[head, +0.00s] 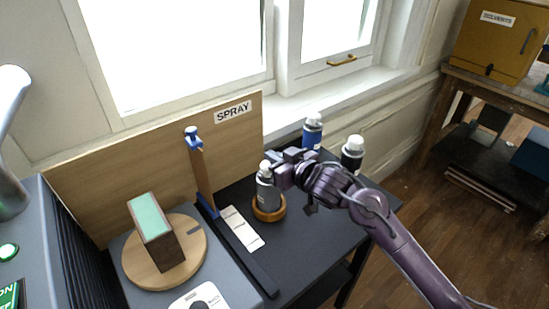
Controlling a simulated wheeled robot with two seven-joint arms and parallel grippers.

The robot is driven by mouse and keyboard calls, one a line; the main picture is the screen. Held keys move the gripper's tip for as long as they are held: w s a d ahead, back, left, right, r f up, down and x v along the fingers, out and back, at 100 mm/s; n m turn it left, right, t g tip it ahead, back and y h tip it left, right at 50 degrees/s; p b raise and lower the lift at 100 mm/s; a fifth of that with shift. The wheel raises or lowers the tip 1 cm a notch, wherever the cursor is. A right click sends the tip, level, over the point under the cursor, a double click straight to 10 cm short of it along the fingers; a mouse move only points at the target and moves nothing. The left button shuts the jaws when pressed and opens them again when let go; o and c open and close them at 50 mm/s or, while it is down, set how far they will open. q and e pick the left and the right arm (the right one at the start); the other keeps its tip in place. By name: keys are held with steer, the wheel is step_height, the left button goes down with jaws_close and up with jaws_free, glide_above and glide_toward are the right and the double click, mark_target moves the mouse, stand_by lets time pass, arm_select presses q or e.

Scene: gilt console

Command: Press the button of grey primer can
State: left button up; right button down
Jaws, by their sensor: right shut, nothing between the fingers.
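The grey primer can (266,193) stands upright in a round wooden holder (269,214) on the black table. Its white top (265,166) shows just left of my right gripper (274,168). My right gripper is shut and empty, with its fingertips close by the top of the can. I cannot tell whether they touch the button. The gripper hides part of the can's right side. My left gripper is not in the view.
A blue can (312,132) and a black can (352,155) stand behind my right arm. A blue-topped wooden post (202,175) rises left of the grey can. Further left, a green-topped block (158,235) sits on a round wooden turntable (137,268). A board labelled SPRAY (100,195) stands behind.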

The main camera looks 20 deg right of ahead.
arm_select(q)
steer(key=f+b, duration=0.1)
steer(key=b, duration=0.1)
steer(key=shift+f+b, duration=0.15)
steer(key=shift+b, duration=0.2)
arm_select(e)
steer(key=r+v, duration=0.1)
steer(key=v, duration=0.9)
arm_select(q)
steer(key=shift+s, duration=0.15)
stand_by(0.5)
